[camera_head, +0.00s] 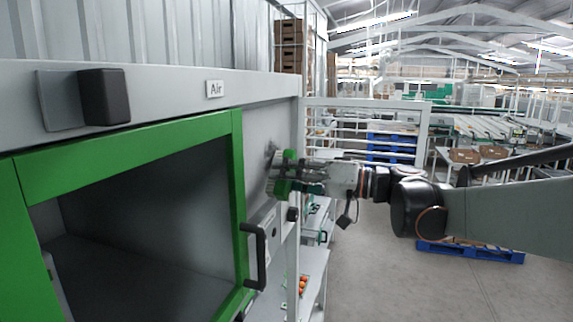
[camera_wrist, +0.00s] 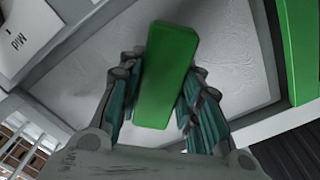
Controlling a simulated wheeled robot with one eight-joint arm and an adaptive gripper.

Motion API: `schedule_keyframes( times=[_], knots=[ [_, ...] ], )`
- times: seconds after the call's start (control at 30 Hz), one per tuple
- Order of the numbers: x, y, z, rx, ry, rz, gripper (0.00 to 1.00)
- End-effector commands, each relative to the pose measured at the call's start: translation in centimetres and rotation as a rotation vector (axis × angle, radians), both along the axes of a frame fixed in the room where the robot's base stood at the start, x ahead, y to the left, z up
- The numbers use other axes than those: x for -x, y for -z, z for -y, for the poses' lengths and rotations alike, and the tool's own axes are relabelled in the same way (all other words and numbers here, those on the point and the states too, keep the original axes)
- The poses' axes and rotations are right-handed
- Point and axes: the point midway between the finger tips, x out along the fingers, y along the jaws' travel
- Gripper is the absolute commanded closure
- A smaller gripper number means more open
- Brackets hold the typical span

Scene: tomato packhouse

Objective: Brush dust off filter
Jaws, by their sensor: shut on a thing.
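My gripper (camera_head: 300,172) reaches in from the right at the machine's front. It is shut on a green brush (camera_wrist: 166,75), with a dark finger on each side of the block in the wrist view. In the head view the brush's green ends (camera_head: 283,187) show above and below the fingers, with grey bristles toward the panel. The filter (camera_wrist: 232,55) is a pale grey panel with faint mottled, dusty-looking marks; in the head view it stands upright (camera_head: 258,130) right of the green frame. The brush is at or very near its face; contact is hidden.
A green-framed door (camera_head: 238,190) with a black handle (camera_head: 255,255) stands close left of my gripper. An "Air" label (camera_head: 215,88) is above. A shelf (camera_head: 313,275) with red tomatoes is below. Open floor lies to the right, with a blue pallet (camera_head: 470,252).

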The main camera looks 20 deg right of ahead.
Motion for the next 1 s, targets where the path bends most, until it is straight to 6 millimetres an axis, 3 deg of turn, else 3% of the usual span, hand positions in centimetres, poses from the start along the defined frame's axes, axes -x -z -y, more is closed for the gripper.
schedule_keyframes(
  times=[1.0],
  knots=[
    [-0.27,-0.02,-0.94,0.000,-0.001,0.000,0.87]
  ],
)
